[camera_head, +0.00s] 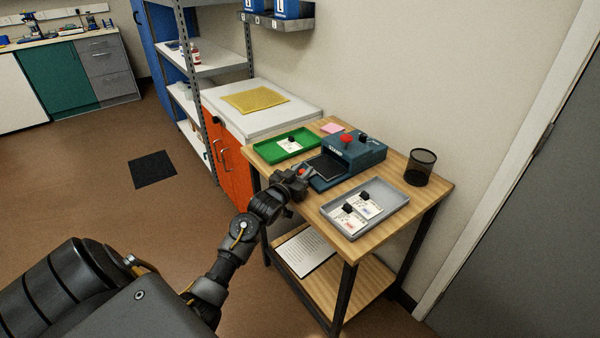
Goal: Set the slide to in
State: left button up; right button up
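A blue-teal stamp device (362,154) stands on the wooden table, with a red button (345,139) and a dark knob on top. Its dark flat slide (326,167) extends from the left front side, toward my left gripper. My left gripper (305,174) is at the slide's outer end, at the table's near-left edge. A small reddish spot shows beside its fingers. I cannot tell whether the fingers touch the slide or are open or shut. My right gripper is not in view.
A green tray (307,149) with a white card lies behind the slide. A grey tray (388,218) with cards and black-knobbed pieces lies in front of the device. A black mesh cup (420,168) stands at right, and a pink pad (332,128) lies behind.

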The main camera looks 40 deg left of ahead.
pick_arm(q)
jog(key=o, duration=0.3)
jog(key=s, duration=0.7)
jog(key=s+d, duration=0.1)
jog(key=s, duration=0.2)
jog(key=shift+s+d, duration=0.1)
jog(key=shift+s, duration=0.25)
